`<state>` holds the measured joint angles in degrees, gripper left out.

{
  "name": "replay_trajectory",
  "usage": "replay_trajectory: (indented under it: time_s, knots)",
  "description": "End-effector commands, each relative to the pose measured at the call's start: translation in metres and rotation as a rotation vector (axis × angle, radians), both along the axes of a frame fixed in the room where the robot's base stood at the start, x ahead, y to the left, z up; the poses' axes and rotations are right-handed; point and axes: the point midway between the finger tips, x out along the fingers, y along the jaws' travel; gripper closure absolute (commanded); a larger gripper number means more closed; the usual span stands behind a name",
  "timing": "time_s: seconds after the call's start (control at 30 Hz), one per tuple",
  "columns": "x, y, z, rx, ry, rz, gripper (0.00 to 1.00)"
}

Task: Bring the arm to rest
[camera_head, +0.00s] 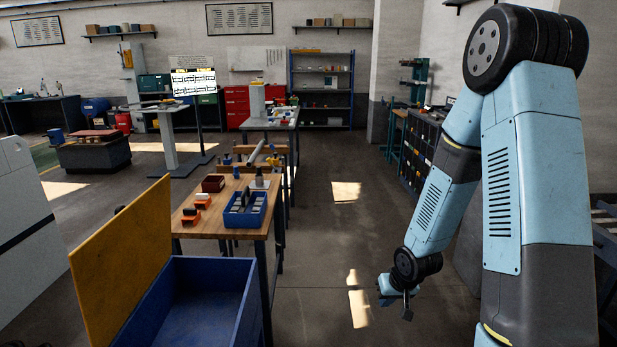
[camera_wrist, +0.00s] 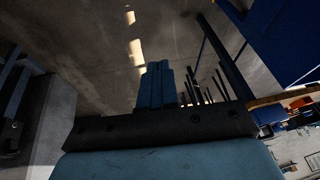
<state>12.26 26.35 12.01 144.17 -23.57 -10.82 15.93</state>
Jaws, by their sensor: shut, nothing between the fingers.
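My arm, light blue and dark grey, stands at the right of the head view, bent at a high elbow with its forearm hanging down to the left. My gripper (camera_head: 398,300) is at its lower end, over open floor, apart from the workbench and the blue bin. In the wrist view my gripper (camera_wrist: 157,75) shows its blue fingers side by side, shut with nothing between them. The wrist view is dark and tilted, with floor beyond the fingers.
A wooden workbench (camera_head: 215,228) with a blue tray (camera_head: 245,222) and small parts stands left of my gripper. A blue bin (camera_head: 245,318) with a yellow board (camera_head: 120,265) is in front. A dark drawer cabinet (camera_head: 420,150) stands behind my arm. The floor (camera_head: 325,240) between is clear.

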Motion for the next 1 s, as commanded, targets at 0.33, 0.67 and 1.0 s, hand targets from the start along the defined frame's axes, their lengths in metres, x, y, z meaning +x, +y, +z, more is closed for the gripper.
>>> replay_trajectory:
  time_s: [0.33, 0.67, 1.0]
  knots:
    - [-0.002, -0.024, 0.095, -0.133, -0.042, -0.037, 1.0]
    - [-0.028, -0.035, 0.181, -0.203, -0.069, -0.082, 1.0]
    - [-0.076, -0.037, 0.26, -0.217, -0.093, -0.124, 1.0]
